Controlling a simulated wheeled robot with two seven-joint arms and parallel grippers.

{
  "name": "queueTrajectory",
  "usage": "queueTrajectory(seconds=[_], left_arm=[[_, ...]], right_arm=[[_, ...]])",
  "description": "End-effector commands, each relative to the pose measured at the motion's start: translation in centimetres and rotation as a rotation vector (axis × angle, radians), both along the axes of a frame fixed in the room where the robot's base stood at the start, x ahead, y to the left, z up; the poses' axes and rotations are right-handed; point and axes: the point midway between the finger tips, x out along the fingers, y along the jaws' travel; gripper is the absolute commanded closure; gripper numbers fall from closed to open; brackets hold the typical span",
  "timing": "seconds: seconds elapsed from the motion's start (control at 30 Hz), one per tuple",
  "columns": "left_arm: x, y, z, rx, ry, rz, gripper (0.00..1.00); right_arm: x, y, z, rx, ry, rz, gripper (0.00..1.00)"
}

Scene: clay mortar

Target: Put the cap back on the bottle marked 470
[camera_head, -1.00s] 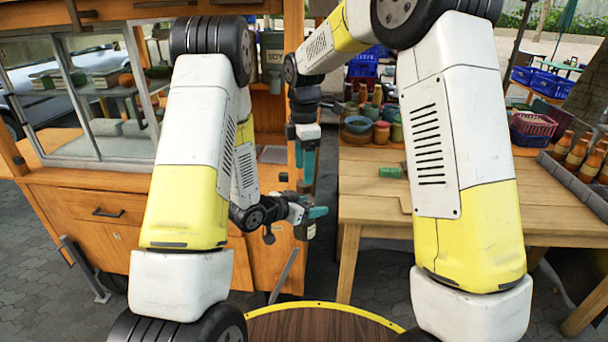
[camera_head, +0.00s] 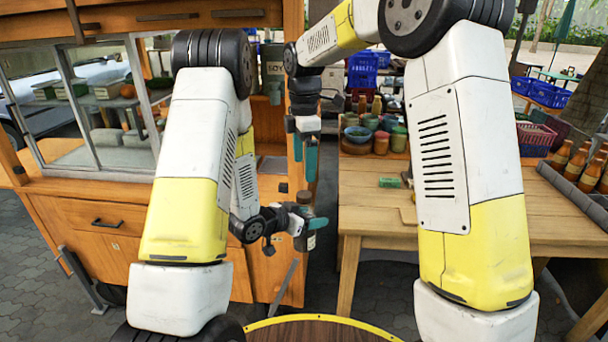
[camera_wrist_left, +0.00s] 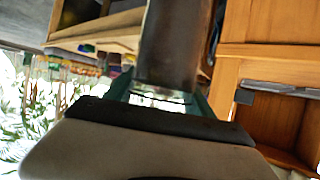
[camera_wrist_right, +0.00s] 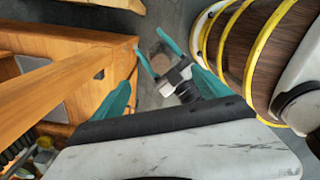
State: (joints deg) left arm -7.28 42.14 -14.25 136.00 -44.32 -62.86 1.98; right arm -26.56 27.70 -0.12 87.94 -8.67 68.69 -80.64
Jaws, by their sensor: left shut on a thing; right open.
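My left gripper (camera_head: 312,224) is shut on a dark brown bottle (camera_head: 305,240), held in front of the wooden cart. The bottle fills the space between the teal fingers in the left wrist view (camera_wrist_left: 170,45). I cannot read any number on it. My right gripper (camera_head: 306,165) is open, above the bottle and pointing down. In the right wrist view, the bottle's round brown top (camera_wrist_right: 178,72) shows between and beyond the open fingers, apart from them. I cannot make out a separate cap.
The wooden cart (camera_head: 90,240) with glass panes stands left. Brown bottles (camera_head: 575,163) stand in a rack far right. A gap separates cart and table.

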Motion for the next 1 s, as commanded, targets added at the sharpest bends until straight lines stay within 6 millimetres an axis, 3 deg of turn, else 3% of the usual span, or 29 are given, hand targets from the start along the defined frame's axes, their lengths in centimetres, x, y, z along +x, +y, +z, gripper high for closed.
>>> queueTrajectory(seconds=[0.2, 0.4, 1.0], left_arm=[[0.0, 0.0, 0.1, -0.001, -0.002, 0.000, 1.00], [0.0, 0.0, 0.1, -0.001, -0.002, 0.000, 1.00], [0.0, 0.0, 0.1, -0.001, -0.002, 0.000, 1.00]], right_arm=[[0.1, 0.0, 4.6, 0.002, -0.002, 0.000, 0.13], [0.1, 0.0, 6.9, 0.000, -0.001, -0.001, 0.13], [-0.1, -0.2, 7.4, 0.001, -0.001, -0.006, 0.13]])
